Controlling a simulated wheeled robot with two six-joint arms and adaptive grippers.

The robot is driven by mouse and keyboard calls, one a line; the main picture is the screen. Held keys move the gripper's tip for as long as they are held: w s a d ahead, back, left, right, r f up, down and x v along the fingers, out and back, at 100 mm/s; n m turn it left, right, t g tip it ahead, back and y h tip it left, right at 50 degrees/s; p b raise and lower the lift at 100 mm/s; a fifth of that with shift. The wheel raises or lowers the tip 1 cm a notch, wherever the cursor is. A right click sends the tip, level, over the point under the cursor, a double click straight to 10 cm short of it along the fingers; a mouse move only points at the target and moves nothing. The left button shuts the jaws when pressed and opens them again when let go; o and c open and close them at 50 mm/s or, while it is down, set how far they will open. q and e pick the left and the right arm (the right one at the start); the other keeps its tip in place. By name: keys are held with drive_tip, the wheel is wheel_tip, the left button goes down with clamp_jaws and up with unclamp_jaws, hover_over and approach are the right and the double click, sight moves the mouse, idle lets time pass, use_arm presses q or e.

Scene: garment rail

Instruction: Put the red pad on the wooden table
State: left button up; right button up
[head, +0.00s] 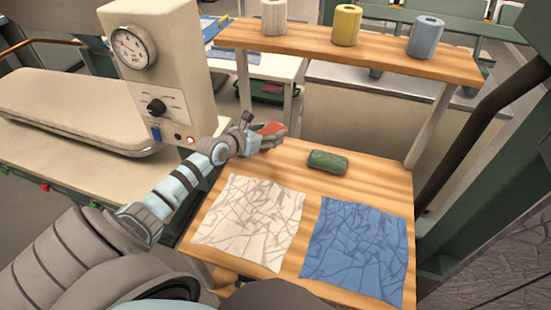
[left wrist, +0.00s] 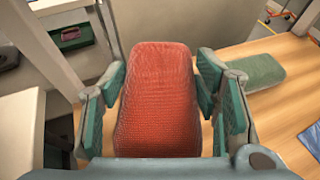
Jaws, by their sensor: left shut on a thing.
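The red pad (left wrist: 157,100) is between the fingers of my left gripper (left wrist: 160,85), which is shut on it. In the head view the red pad (head: 269,129) shows small at the tip of my left gripper (head: 264,137), near the back left part of the wooden table (head: 380,185). I cannot tell whether the pad touches the tabletop. A green pad (head: 327,161) lies on the table to the right of the gripper, and it also shows in the left wrist view (left wrist: 249,72). My right gripper is not in view.
A white cloth (head: 248,222) and a blue cloth (head: 355,250) cover the table's front. A wooden shelf (head: 390,52) with white, yellow and blue spools stands above the back edge on posts. A press machine (head: 150,70) with a gauge stands at left. Bare wood shows around the green pad.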

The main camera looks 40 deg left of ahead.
sight(269, 159)
use_arm(q)
wheel_tip(269, 159, down, 8)
drive_tip(key=b, duration=0.3)
drive_tip(key=shift+w+f+b, duration=0.1)
drive_tip(key=shift+f+b, duration=0.1)
drive_tip(key=shift+b, duration=0.2)
drive_tip(key=shift+r, duration=0.15)
drive_tip(key=o, duration=1.2)
drive_tip(key=shift+o, duration=0.2)
